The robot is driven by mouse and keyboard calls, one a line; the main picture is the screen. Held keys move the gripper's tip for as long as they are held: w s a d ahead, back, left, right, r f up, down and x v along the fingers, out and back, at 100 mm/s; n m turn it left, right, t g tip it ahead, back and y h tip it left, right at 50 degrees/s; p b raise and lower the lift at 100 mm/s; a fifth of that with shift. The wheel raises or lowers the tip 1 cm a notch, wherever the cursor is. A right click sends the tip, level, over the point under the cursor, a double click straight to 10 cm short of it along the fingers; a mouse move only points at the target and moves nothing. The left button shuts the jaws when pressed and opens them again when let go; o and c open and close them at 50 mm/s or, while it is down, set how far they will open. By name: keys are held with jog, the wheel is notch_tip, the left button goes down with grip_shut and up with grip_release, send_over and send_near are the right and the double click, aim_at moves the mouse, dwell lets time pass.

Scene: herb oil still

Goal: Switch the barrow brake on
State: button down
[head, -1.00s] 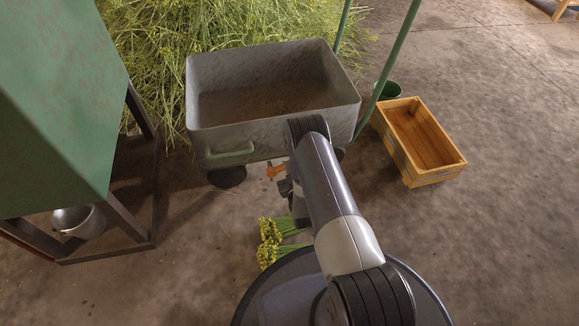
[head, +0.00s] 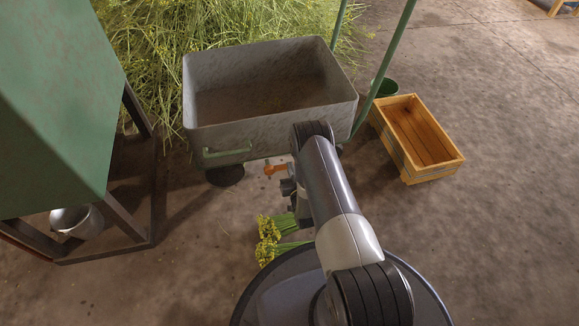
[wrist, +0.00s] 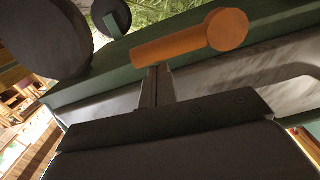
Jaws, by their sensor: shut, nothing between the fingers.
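The barrow (head: 205,140) is a grey metal tub with a green handle at its front, standing ahead of me. An orange brake lever (head: 276,169) sticks out low under its front edge. In the wrist view the orange lever (wrist: 175,47) is large, with a round end at the right, in front of a green frame bar. My gripper (wrist: 156,78) is shut and empty, its fingertips just below the lever; I cannot tell whether they touch it. In the head view my gripper (head: 287,187) is partly hidden by my arm, close to the lever.
A green cabinet on a dark stand (head: 140,120) is at left, with a metal pot (head: 77,222) below. Yellow-flowered bundles (head: 268,240) lie near my base. Cut herbs (head: 150,40) are heaped behind.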

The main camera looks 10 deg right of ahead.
jog(key=shift+d+f+m, duration=0.15)
jog(key=shift+f+m, duration=1.35)
jog(key=shift+m, duration=0.5)
